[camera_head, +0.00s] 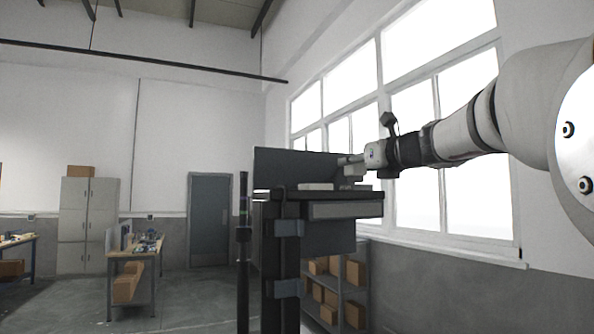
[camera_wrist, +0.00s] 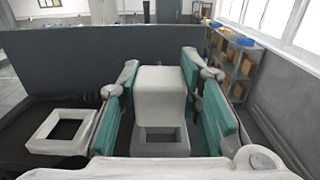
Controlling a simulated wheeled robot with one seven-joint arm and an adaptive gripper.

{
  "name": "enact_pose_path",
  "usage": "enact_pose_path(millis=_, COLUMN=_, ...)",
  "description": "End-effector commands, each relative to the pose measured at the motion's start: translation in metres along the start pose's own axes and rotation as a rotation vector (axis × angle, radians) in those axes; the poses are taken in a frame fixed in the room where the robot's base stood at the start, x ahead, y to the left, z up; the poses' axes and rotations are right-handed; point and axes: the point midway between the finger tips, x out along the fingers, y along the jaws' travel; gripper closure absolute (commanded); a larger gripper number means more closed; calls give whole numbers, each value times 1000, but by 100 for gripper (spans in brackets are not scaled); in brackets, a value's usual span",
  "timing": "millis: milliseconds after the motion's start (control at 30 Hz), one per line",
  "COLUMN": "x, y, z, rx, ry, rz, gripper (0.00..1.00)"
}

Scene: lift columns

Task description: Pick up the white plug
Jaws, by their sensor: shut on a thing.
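The white plug (camera_wrist: 161,92) is a pale block between the two teal-padded fingers of my gripper (camera_wrist: 162,105) in the wrist view. My gripper is shut on it from both sides. A white frame (camera_wrist: 161,149) with a dark square opening shows just below the plug; I cannot tell whether the two touch. In the head view my gripper (camera_head: 352,164) is above the dark workstation top, and the plug there is too small to make out clearly.
A second white square frame (camera_wrist: 62,132) lies on the dark surface to the left. A grey upright panel (camera_wrist: 60,62) stands behind. A shelf with boxes (camera_head: 345,290) is beneath the windows. A workbench (camera_head: 135,252) stands farther left.

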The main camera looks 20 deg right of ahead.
Motion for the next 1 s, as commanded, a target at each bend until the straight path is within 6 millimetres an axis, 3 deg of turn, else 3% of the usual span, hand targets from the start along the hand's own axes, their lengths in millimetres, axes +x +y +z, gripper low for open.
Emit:
enact_pose_path(millis=133, x=0, y=0, z=20, rx=-3, ry=-1, rz=1, gripper=96)
enact_pose_path(millis=367, x=-39, y=15, z=21, rx=-2, ry=-3, rz=-1, gripper=96)
enact_pose_path(millis=700, x=-115, y=42, z=29, rx=-1, ry=-3, rz=-1, gripper=96)
enact_pose_path(millis=1000, x=-147, y=54, z=31, rx=0, ry=0, rz=-1, gripper=96)
